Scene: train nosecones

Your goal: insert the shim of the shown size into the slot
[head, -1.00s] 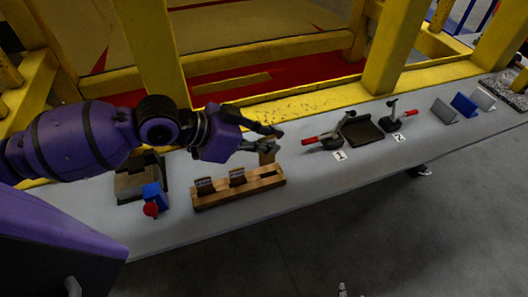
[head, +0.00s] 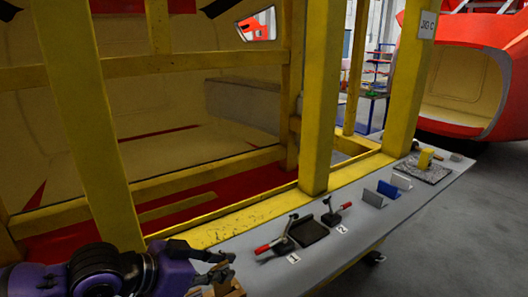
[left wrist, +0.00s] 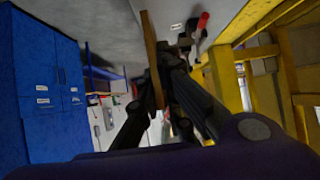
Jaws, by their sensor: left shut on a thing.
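My left gripper (head: 222,266) is low in the head view, above the near end of the grey bench. In the left wrist view its fingers (left wrist: 160,78) are closed on a thin brown shim (left wrist: 151,45), which sticks out past the fingertips. A dark flat fixture (head: 308,231) lies on the bench between two clamps marked 1 and 2. I cannot make out the slot. My right gripper is not in view.
Clamp 1 (head: 280,240) has a red handle, and clamp 2 (head: 333,215) stands right of the fixture. Grey and blue angled plates (head: 388,189) and a yellow block (head: 426,158) on a speckled slab stand farther along. Yellow posts (head: 322,100) rise behind the bench.

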